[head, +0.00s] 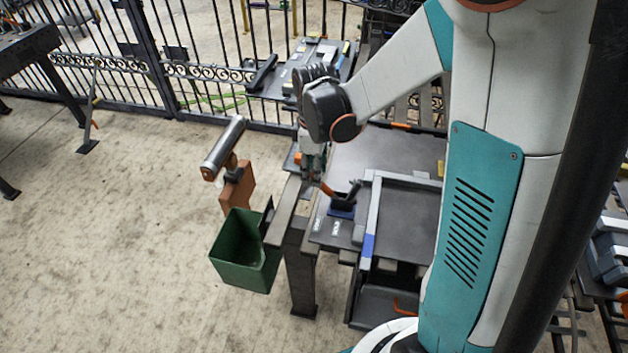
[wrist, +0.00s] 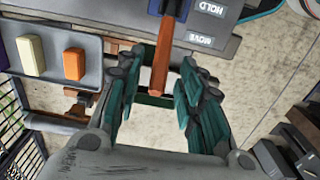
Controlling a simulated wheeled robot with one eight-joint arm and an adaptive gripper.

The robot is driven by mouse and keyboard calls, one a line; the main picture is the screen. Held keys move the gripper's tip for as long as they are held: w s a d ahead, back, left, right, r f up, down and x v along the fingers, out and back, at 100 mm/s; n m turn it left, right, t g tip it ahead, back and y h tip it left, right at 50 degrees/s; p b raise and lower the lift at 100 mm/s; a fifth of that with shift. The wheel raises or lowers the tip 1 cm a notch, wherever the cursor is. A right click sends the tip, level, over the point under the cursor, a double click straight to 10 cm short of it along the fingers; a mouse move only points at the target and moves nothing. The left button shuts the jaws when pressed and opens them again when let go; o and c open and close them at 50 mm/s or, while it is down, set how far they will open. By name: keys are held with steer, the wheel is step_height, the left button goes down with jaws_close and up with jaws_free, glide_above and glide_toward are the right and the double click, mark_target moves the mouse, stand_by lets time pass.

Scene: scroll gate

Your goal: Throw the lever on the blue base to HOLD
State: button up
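The blue base (head: 342,211) sits on the dark worktop in the head view, near its front left corner. A lever with an orange handle (head: 326,189) rises from it and leans toward my gripper (head: 313,178). In the wrist view the orange handle (wrist: 160,60) runs down from a dark pivot at the top edge. My gripper (wrist: 159,70) is open, with its teal fingers on either side of the handle and gaps showing between. The HOLD label (wrist: 207,8) and the MOVE label (wrist: 201,40) are right of the lever in that view. Most of the base is cut off there.
A grey tray (wrist: 55,88) with a cream block (wrist: 31,55) and an orange block (wrist: 74,64) lies left of the lever in the wrist view. A green bin (head: 240,252) hangs at the table's left side. A raised grey frame (head: 371,215) stands right of the base.

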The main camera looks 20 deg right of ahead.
mark_target(324, 185)
steer(key=shift+f+b, duration=0.3)
steer(key=shift+f, duration=1.35)
jaws_close()
steer(key=shift+d+r, duration=0.1)
steer(key=shift+s+d+r+t+y, duration=0.4)
steer(key=shift+d+t+y, duration=0.15)
steer(key=shift+y, duration=0.15)
steer(key=shift+s+d+r+t+y, duration=0.35)
steer(key=shift+d+t+y, duration=0.15)
steer(key=shift+y, duration=0.2)
steer(key=shift+s+d+r+t+y+b, duration=0.2)
steer(key=shift+s+d+t+y+b, duration=0.35)
steer(key=shift+y+b, duration=0.25)
steer(key=shift+s+d+r+t+y+b, duration=0.25)
steer(key=shift+d+t+y+b, duration=0.25)
steer(key=shift+d+y+b, duration=0.3)
steer(key=shift+a, duration=0.1)
